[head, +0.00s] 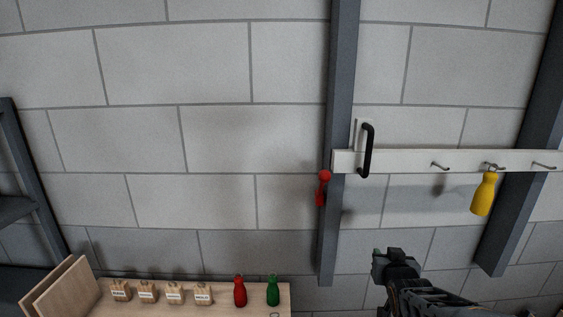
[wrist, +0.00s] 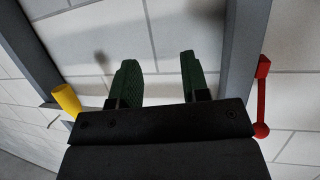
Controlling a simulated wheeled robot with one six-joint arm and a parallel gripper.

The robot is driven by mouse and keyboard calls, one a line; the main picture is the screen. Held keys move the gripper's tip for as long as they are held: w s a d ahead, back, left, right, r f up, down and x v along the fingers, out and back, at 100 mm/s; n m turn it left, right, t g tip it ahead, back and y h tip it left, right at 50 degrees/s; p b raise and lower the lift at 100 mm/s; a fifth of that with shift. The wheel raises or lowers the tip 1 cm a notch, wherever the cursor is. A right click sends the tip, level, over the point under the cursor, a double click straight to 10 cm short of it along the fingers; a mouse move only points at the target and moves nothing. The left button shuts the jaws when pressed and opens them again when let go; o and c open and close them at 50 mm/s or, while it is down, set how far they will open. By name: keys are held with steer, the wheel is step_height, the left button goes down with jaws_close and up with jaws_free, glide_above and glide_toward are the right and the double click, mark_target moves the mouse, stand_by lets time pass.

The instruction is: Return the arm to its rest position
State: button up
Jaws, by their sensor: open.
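My gripper (head: 394,262) is in the lower right of the head view, below the white batten on the wall. In the wrist view, the two dark green finger pads of my gripper (wrist: 158,75) stand apart with only grey wall between them, so it is open and empty. My arm reaches up from the bottom edge of the head view. No object touches the fingers.
The white batten (head: 408,161) carries several hooks, a black handle (head: 367,152) and a hanging yellow bottle (head: 483,196). A red lever (head: 323,188) sits on a dark post. Red (head: 240,292) and green (head: 273,292) bottles stand on a wooden surface, lower left.

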steer(key=s+a+f+n+g+y+b, duration=0.1)
steer(key=s+a+g, duration=0.3)
steer(key=s, duration=0.5)
steer(key=s+a+f+n+g+y+b, duration=0.1)
steer(key=s+a+f+g, duration=0.3)
steer(key=s, duration=0.5)
steer(key=a+g+y+b, duration=0.1)
steer(key=a, duration=0.1)
steer(key=shift+a+b, duration=0.35)
steer(key=shift+b, duration=0.05)
step_height(320, 180, up, 36)
steer(key=p, duration=0.4)
steer(key=shift+s+t, duration=0.2)
steer(key=shift+t, duration=0.2)
